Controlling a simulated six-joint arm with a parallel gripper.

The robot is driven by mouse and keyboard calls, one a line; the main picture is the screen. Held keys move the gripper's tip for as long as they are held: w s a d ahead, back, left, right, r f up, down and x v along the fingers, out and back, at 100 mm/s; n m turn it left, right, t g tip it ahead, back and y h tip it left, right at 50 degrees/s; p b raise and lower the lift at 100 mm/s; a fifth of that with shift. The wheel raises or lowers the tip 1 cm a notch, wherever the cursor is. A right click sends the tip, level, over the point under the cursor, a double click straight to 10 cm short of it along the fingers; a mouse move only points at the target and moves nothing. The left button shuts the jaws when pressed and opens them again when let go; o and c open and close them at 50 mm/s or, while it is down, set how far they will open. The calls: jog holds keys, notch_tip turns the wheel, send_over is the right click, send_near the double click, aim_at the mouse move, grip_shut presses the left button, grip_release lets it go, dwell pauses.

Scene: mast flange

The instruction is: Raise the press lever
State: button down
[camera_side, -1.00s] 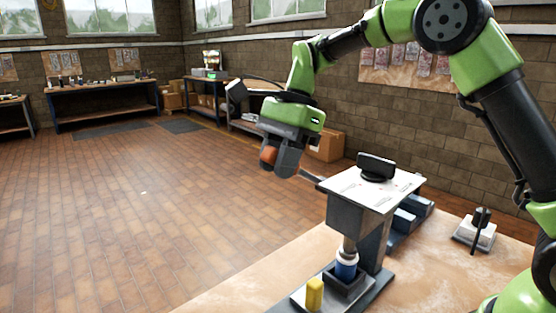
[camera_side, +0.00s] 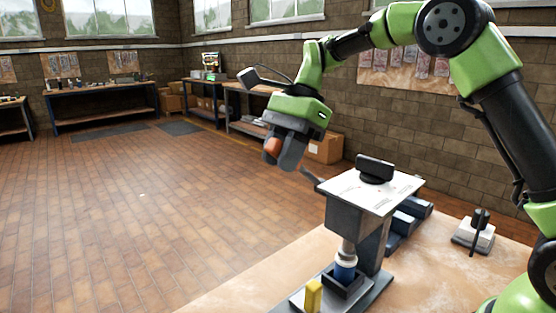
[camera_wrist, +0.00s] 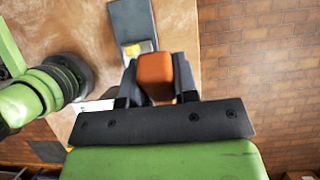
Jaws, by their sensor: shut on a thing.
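The press (camera_side: 352,213) stands on the wooden bench with a white top plate. Its lever (camera_side: 308,175) is a thin dark bar sloping up and left from the press to an orange knob (camera_side: 273,146). My gripper (camera_side: 285,158) is shut on the orange knob, with a grey finger on either side. In the wrist view the orange knob (camera_wrist: 155,77) sits between the two dark fingers. The press ram (camera_side: 348,250) reaches down to a blue part (camera_side: 345,272) in a dark holder; whether they touch is unclear.
A yellow block (camera_side: 313,295) stands at the front of the press base. Blue blocks (camera_side: 410,215) lie behind the press. A small white box with a black stick (camera_side: 474,234) stands to the right. The air left of the lever is clear.

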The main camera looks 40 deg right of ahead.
jog(key=d+r+y, duration=0.5)
jog(key=d+y, duration=0.4)
jog(key=d, duration=0.2)
jog(key=shift+d+y, duration=0.2)
jog(key=shift+y, duration=0.2)
jog(key=c, duration=0.9)
grip_release()
